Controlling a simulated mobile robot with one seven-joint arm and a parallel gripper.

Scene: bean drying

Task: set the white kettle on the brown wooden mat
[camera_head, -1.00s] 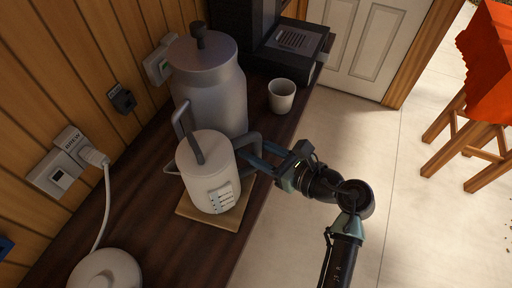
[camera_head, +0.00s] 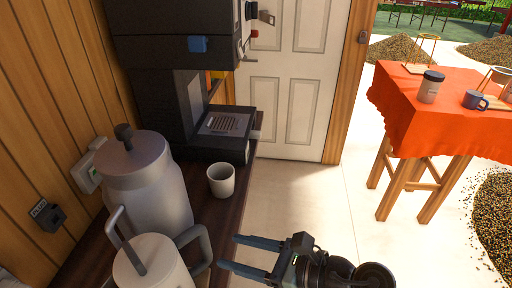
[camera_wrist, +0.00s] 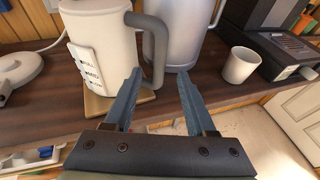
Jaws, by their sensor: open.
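The white kettle (camera_wrist: 101,45) stands upright on the brown wooden mat (camera_wrist: 97,106) in the wrist view, its grey handle toward my gripper. In the head view only the kettle's upper part (camera_head: 148,262) shows at the bottom edge, and the mat is out of frame. My gripper (camera_wrist: 158,78) is open and empty. Its fingers are drawn back in front of the counter edge, apart from the handle as far as I can tell. In the head view my gripper (camera_head: 228,252) sits right of the kettle handle.
A large grey lidded canister (camera_head: 150,188) stands close behind the kettle. A white cup (camera_head: 221,180) and a black coffee machine (camera_head: 180,80) are farther along the dark counter. A white round base (camera_wrist: 18,70) is left of the kettle. Open floor (camera_head: 300,200) lies right.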

